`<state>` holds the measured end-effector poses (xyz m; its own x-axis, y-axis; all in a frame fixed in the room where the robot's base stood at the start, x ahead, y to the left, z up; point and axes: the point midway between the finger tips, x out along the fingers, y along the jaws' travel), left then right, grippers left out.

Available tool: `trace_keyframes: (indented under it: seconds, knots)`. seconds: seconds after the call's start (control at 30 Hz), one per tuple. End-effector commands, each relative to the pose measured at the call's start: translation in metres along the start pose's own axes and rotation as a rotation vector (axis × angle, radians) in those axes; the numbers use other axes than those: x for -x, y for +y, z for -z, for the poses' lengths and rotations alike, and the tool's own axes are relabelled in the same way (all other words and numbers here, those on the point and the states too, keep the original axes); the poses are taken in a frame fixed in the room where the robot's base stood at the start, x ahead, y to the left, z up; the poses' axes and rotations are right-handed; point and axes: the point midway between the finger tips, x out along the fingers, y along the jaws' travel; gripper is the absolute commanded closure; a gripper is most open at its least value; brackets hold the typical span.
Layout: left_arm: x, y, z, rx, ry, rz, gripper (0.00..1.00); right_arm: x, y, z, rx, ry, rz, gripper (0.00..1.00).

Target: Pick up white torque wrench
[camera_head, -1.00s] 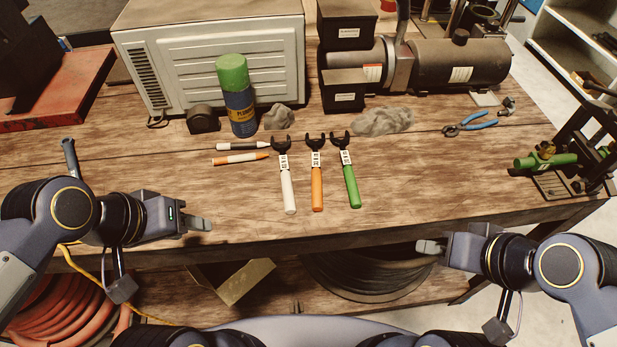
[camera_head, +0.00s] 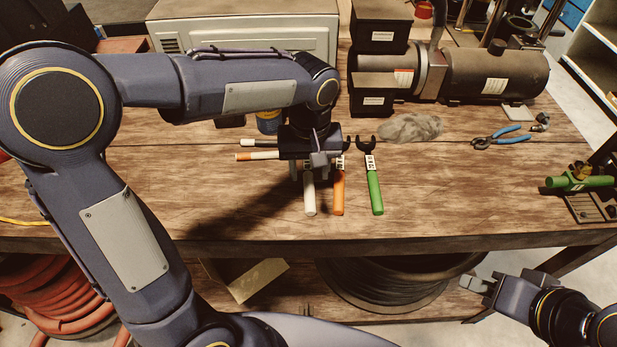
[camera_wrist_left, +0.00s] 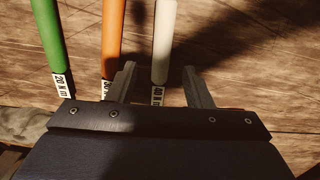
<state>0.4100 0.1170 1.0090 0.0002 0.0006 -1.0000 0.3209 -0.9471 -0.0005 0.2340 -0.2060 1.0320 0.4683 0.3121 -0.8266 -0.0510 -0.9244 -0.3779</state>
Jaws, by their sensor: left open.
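The white torque wrench (camera_head: 309,192) lies on the workbench, handle toward the front edge; its head is hidden under my left gripper in the head view. My left gripper (camera_head: 308,172) points down over it, open. In the left wrist view the white wrench (camera_wrist_left: 163,50) runs between the two spread fingers of my left gripper (camera_wrist_left: 160,85), with its "40 N m" label between them. The orange wrench (camera_head: 338,195) lies just beside it, outside the fingers. The green wrench (camera_head: 375,192) lies further right. My right gripper (camera_head: 482,284) is low at the right, off the bench, holding nothing visible.
Two markers (camera_head: 258,156) lie left of the wrenches. The front left of the bench (camera_head: 210,200) is clear.

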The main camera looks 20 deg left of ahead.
Motion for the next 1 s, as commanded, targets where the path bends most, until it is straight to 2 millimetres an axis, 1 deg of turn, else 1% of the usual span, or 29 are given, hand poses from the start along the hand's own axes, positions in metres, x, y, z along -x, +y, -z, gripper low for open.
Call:
trace_keyframes:
  seconds: [0.1, 0.2, 0.3, 0.5, 0.57, 0.87, 1.0]
  knots:
    - [-0.019, -0.002, -0.003, -0.001, -0.004, 0.004, 0.54, 0.003, -0.001, 0.002, 0.000, 0.000, 0.000, 0.64]
    - [-0.031, -0.002, -0.003, 0.001, -0.003, 0.002, 0.54, 0.003, -0.001, 0.002, 0.000, 0.000, 0.000, 0.64]
    - [-0.036, -0.001, -0.003, 0.001, -0.001, 0.000, 0.54, 0.003, -0.001, 0.002, 0.000, 0.000, 0.000, 0.64]
    - [-0.037, -0.001, -0.003, 0.000, 0.000, -0.001, 0.54, 0.003, -0.001, 0.001, 0.000, 0.000, 0.000, 0.64]
    - [-0.036, -0.001, -0.002, 0.000, 0.000, -0.001, 0.61, 0.003, -0.001, 0.001, 0.000, 0.000, 0.000, 0.64]
    - [-0.036, -0.001, -0.002, 0.000, 0.000, -0.001, 1.00, 0.003, -0.001, 0.001, 0.000, 0.000, 0.000, 0.64]
    - [-0.036, -0.001, -0.002, 0.000, 0.000, -0.001, 1.00, 0.003, -0.001, 0.001, 0.000, 0.000, 0.000, 0.64]
